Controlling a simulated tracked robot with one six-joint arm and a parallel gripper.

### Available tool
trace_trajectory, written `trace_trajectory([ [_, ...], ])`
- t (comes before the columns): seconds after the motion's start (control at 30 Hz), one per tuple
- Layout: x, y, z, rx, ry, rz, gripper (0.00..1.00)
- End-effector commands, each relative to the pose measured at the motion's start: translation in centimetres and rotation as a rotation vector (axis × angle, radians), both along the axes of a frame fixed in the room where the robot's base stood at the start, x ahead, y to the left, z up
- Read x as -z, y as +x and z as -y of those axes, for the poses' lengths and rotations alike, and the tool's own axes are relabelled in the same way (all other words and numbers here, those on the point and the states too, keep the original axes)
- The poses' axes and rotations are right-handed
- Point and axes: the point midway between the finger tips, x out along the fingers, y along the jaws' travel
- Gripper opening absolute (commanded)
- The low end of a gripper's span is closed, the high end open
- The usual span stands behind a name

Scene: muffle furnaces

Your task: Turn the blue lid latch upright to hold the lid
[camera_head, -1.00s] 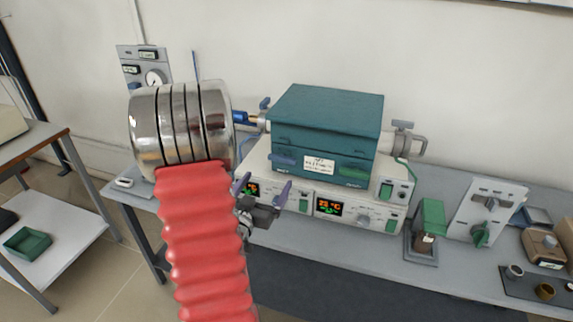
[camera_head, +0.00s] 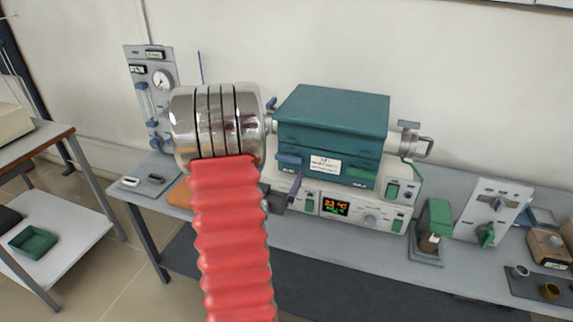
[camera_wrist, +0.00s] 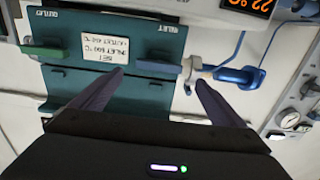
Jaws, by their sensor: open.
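The teal furnace box (camera_head: 335,112) carries a blue lid latch (camera_head: 289,160) at its front left, lying about level. In the wrist view, which is upside down, the blue latch (camera_wrist: 158,68) lies crosswise between my fingertips, in line with the gap. My gripper (camera_wrist: 159,77) is open and empty, its two dark fingers reaching toward the furnace front; I cannot tell how far off the latch is. In the head view one finger (camera_head: 296,187) shows just below the latch, while my red arm sleeve and metal cylinder hide the rest. A green latch (camera_head: 362,173) is at front right, also level.
A white control base (camera_head: 376,217) with a lit display (camera_head: 335,207) stands under the furnace. A blue fitting (camera_wrist: 240,76) is beside the latch in the wrist view. A gauge panel (camera_head: 152,90) stands left, and a green-topped device (camera_head: 436,220) stands right.

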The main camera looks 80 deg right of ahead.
Motion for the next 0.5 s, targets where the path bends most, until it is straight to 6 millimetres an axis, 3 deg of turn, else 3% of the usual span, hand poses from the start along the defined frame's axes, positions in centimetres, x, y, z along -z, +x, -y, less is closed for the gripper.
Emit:
trace_trajectory([
  [0.3,0.0,-0.3,4.9,0.003,-0.002,0.001,0.94],
  [0.5,0.0,-0.3,6.7,0.001,-0.001,0.0,0.94],
])
